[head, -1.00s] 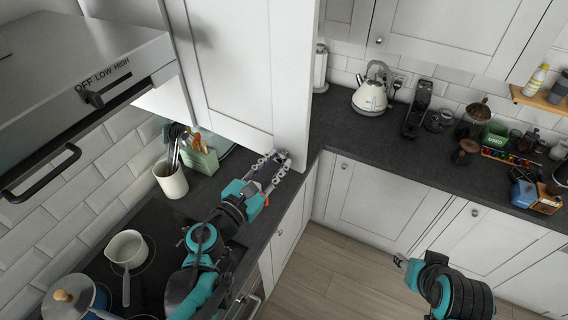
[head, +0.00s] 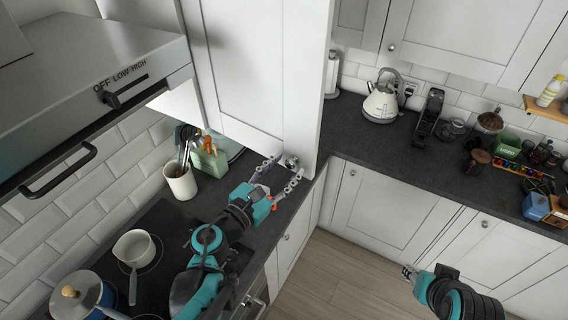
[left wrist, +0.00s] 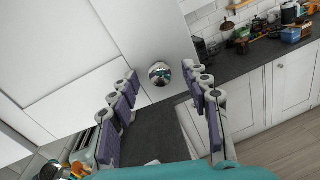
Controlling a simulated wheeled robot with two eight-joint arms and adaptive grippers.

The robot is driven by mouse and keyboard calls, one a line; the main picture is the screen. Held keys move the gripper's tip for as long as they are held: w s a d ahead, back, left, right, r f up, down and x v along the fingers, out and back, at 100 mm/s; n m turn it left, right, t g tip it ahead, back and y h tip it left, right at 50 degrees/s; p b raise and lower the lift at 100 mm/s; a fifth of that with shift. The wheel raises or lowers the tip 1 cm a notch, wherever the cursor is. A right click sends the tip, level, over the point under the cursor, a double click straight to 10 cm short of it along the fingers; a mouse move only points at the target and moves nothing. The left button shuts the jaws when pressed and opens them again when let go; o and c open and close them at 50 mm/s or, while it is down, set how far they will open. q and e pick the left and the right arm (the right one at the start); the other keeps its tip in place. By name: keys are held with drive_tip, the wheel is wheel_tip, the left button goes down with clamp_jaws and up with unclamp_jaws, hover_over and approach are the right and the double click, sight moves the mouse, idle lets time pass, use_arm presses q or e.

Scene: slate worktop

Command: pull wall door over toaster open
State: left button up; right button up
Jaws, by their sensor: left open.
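The white wall door (head: 243,70) hangs above the counter and looks shut. A round metal knob (head: 291,160) sits at its lower right corner; it also shows in the left wrist view (left wrist: 160,73). My left gripper (head: 283,170) is open just below and in front of this knob. In the left wrist view the knob appears between the two fingertips, with a gap on each side.
A saucepan (head: 135,247) and a blue pot (head: 83,298) are on the hob. A cream kettle (head: 380,103) stands at the back. The counter corner is clear.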

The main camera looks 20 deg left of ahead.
use_arm(q)
approach(296, 128)
drive_tip(key=shift+x, duration=2.65)
use_arm(e)
drive_tip(key=shift+f, duration=0.1)
